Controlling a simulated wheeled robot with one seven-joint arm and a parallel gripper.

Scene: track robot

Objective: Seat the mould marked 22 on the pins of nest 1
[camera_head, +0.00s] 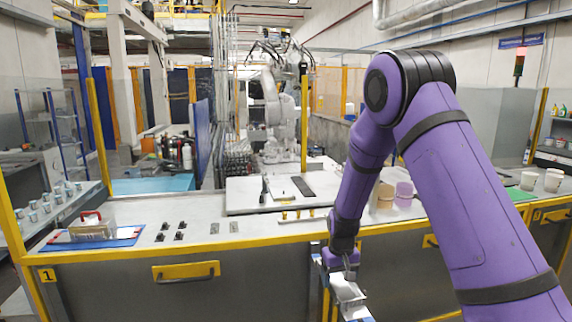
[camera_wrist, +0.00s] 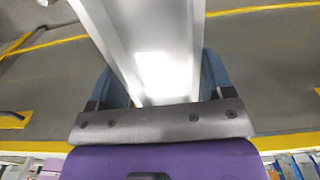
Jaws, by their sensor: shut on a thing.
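My gripper (camera_head: 341,267) hangs in front of the bench's front edge, right of the picture's middle, pointing down. It is shut on a long silver metal piece (camera_head: 350,294). In the wrist view the metal piece (camera_wrist: 115,35), with raised side edges and a bright glare, runs between the blue-grey fingers (camera_wrist: 162,82). I can read no 22 on it, so I cannot tell whether it is the mould. A yellow plate marked 1 (camera_head: 47,274) is on the bench front at far left. Several small dark blocks (camera_head: 174,232) stand on the bench top behind; I cannot tell whether these are nest pins.
A clear box with a red handle (camera_head: 92,226) stands on a blue mat (camera_head: 128,237) at left. A yellow-edged bench (camera_head: 225,247) spans the front. A pale raised plate (camera_head: 242,197) and purple and tan tubs lie behind. Cups (camera_head: 528,180) stand at right.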

